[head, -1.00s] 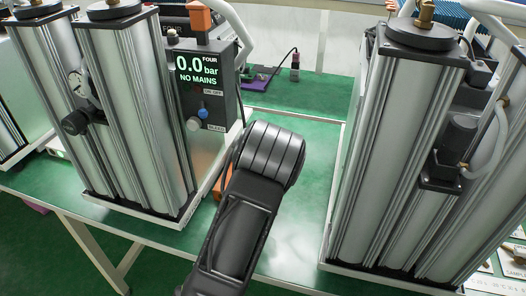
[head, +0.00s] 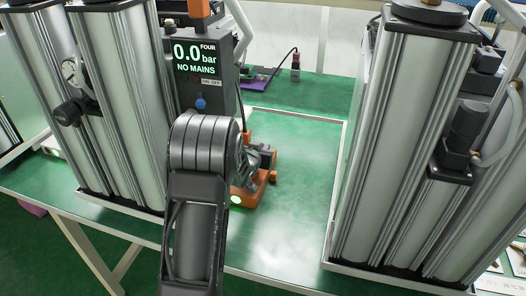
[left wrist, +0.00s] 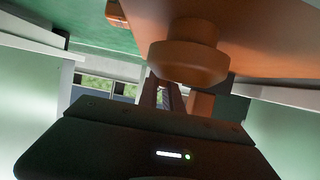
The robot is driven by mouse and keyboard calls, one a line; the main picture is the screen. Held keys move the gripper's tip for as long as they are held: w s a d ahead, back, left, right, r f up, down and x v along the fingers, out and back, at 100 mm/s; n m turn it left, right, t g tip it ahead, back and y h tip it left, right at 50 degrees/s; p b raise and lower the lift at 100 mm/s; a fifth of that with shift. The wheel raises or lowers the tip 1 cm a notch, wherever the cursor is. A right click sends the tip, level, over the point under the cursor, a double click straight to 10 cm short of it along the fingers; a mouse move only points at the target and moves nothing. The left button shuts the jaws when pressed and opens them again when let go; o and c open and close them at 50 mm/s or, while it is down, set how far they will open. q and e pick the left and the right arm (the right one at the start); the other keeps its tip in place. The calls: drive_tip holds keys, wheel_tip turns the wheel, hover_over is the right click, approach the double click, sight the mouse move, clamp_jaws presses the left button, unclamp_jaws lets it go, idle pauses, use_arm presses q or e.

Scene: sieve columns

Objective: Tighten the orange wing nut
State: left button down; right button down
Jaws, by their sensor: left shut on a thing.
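An orange fitting (head: 250,192) stands on the green bench, just right of my left wrist in the head view. My left gripper (head: 264,158) is beside it, its dark jaws partly hidden by my own wrist. In the left wrist view, a round orange boss (left wrist: 188,62) under a broad orange body fills the top. The fingers (left wrist: 165,95) reach past the boss and are shut on an orange part, which I take to be the wing nut (left wrist: 200,103). Its wings are too dark and hidden to make out. My right gripper is not in view.
Tall metal columns stand left (head: 130,110) and right (head: 400,150) of the gap. A dark display box (head: 200,75) behind my wrist reads 0.0 bar, NO MAINS. The green bench (head: 305,160) is clear between the fitting and the right columns.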

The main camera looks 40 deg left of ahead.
use_arm(q)
drive_tip(key=c, duration=1.5)
unclamp_jaws()
drive_tip(key=v, duration=0.7)
drive_tip(key=shift+s+d+r, duration=0.1)
drive_tip(key=shift+s, duration=0.1)
drive_tip(key=shift+s+d, duration=0.1)
drive_tip(key=shift+s, duration=0.1)
